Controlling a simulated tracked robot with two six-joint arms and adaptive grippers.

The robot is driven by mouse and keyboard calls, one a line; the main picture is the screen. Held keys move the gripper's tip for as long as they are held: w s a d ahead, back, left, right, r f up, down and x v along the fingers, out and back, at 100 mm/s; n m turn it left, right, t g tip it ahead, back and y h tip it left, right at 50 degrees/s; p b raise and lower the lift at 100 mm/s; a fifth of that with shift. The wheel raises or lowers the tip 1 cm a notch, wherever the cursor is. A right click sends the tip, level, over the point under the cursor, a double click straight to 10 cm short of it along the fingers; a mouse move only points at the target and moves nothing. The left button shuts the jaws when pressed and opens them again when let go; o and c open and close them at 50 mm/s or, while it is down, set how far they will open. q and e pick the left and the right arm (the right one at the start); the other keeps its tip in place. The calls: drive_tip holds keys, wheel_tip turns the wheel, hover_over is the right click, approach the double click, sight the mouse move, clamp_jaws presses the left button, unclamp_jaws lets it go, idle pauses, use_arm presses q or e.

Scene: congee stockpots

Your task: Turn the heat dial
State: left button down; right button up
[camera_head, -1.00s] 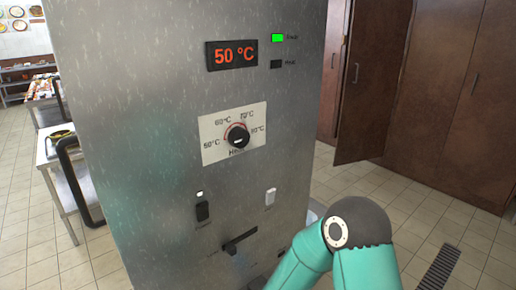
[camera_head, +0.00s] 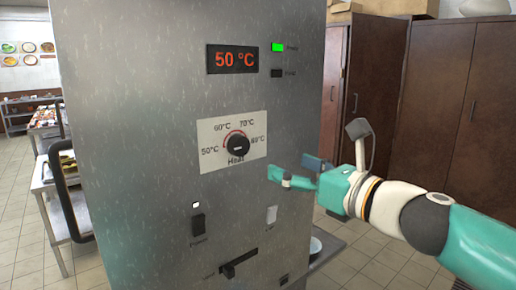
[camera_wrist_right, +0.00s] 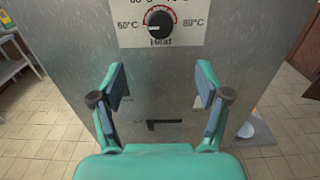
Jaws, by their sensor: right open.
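The black heat dial (camera_head: 237,145) sits on a white plate marked from 50°C to 80°C, on the front of a tall metal cabinet. It also shows at the top of the right wrist view (camera_wrist_right: 159,24). Its exact pointer direction is too small to read surely. The display (camera_head: 232,59) above reads 50 °C. My right gripper (camera_head: 290,170) is open and empty, to the right of and a little below the dial, apart from it. In the right wrist view its fingers (camera_wrist_right: 160,75) are spread below the dial. My left gripper is not in view.
Below the dial are two small switches (camera_head: 198,224) and a black lever (camera_head: 239,264). A green light (camera_head: 278,47) is lit beside the display. A black handle (camera_head: 68,190) stands out on the cabinet's left side. Brown cupboards (camera_head: 440,100) stand behind on the right.

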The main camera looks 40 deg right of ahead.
sight(242, 148)
drive_tip(key=w, duration=1)
drive_tip(key=w+a, duration=0.1)
drive_tip(key=w, duration=0.4)
drive_tip(key=shift+f, duration=0.1)
